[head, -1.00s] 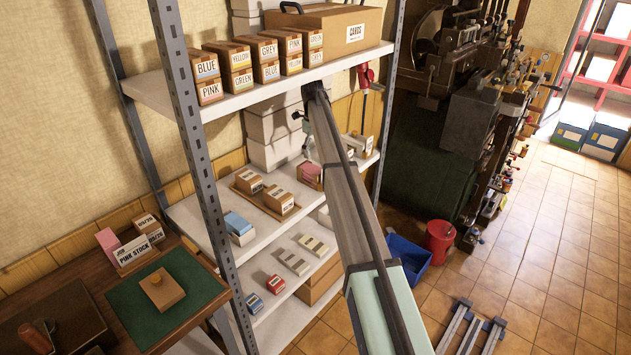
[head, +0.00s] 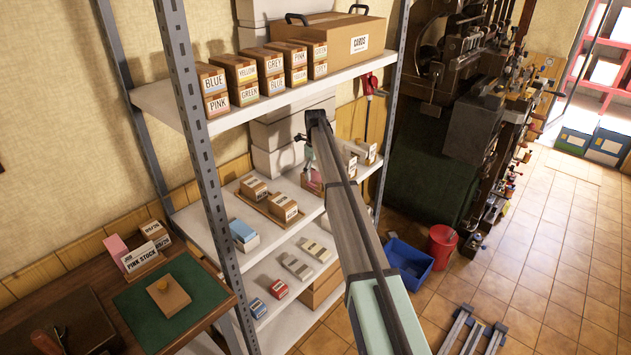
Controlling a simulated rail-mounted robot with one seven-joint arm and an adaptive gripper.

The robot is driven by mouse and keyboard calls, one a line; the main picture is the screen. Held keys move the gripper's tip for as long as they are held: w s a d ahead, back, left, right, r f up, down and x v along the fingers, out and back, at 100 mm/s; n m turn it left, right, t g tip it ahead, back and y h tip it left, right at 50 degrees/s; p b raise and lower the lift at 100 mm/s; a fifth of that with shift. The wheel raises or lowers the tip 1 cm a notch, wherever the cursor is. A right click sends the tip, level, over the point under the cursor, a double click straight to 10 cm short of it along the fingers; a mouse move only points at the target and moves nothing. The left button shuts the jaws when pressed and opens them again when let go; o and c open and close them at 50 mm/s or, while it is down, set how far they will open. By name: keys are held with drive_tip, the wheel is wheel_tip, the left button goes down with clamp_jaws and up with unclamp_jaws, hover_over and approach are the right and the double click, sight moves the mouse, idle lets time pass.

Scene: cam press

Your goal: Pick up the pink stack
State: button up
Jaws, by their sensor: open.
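A pink stack (head: 312,183) sits on the middle shelf, right of a tray of labelled blocks. It is partly hidden behind my arm. My gripper (head: 308,158) hangs just above it from the arm's far end, small and partly covered by the arm. It is open, and I see nothing held in it. Whether its fingers are around the stack or only above it, I cannot tell. Another pink piece (head: 116,248) stands on the desk at the left, behind a sign (head: 148,255) reading PINK STOCK.
The upper shelf (head: 280,98) with labelled boxes is above the gripper, and a grey rack post (head: 205,165) stands left. Small blocks (head: 355,155) sit right of the gripper on the middle shelf. A blue stack (head: 243,233) lies lower left.

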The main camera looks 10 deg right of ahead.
sight(316, 176)
drive_tip(key=shift+f+p, duration=0.6)
drive_tip(key=shift+f, duration=1)
drive_tip(key=shift+s, duration=0.1)
drive_tip(key=c, duration=1.4)
